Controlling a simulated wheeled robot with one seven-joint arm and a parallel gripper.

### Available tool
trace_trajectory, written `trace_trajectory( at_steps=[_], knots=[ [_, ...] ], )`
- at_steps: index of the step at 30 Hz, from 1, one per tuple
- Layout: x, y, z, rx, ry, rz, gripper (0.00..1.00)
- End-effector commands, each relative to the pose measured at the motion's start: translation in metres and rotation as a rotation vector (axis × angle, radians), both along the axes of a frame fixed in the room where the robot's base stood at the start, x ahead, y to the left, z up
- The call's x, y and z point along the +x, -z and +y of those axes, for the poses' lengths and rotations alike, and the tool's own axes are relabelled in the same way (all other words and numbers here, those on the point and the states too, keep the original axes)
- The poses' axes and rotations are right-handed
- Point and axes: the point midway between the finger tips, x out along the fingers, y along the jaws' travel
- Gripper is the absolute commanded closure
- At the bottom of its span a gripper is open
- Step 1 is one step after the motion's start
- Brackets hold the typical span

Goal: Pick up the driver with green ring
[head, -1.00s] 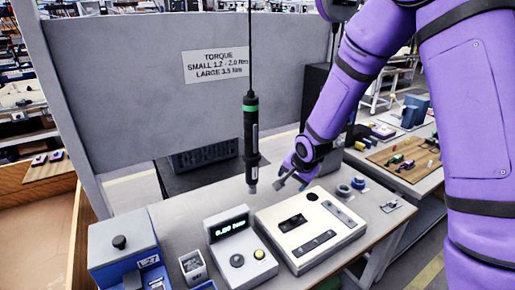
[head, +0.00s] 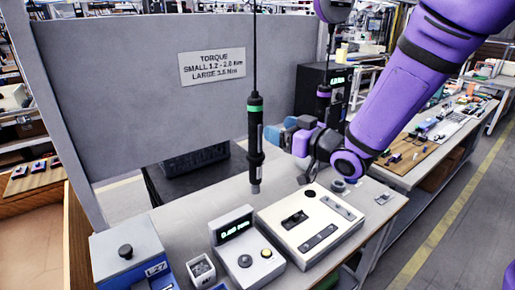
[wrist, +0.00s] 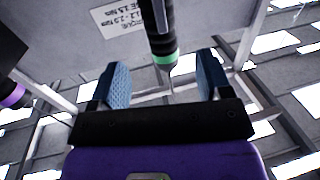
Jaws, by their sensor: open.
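The driver with the green ring (head: 255,140) is a black driver hanging upright from a thin cable, tip down, above the bench at the picture's middle. Its green ring is near the top of its body. It also shows in the wrist view (wrist: 159,28), where it appears between the two finger lines, beyond the fingertips. My gripper (head: 277,130) is just right of the driver in the head view, about level with its upper body, fingers towards it. Its blue, textured fingers (wrist: 162,72) are spread apart with nothing held between them.
A second driver with a purple ring (head: 324,98) hangs behind my arm, by a black box with a green display. Below stand a beige panel (head: 345,240), a display unit (head: 246,262) and a blue box (head: 128,262). A grey partition (head: 130,110) stands behind.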

Motion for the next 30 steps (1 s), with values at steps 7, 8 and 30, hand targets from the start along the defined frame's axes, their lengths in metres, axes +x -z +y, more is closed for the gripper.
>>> trace_trajectory(
  at_steps=[7, 8, 30],
  knots=[
    [0.023, 0.0, 0.023, 0.001, 0.0, 0.002, 0.29],
    [0.024, 0.0, 0.025, 0.001, 0.0, 0.002, 0.29],
    [0.062, 0.002, 0.064, 0.001, 0.002, 0.004, 0.29]
  ],
)
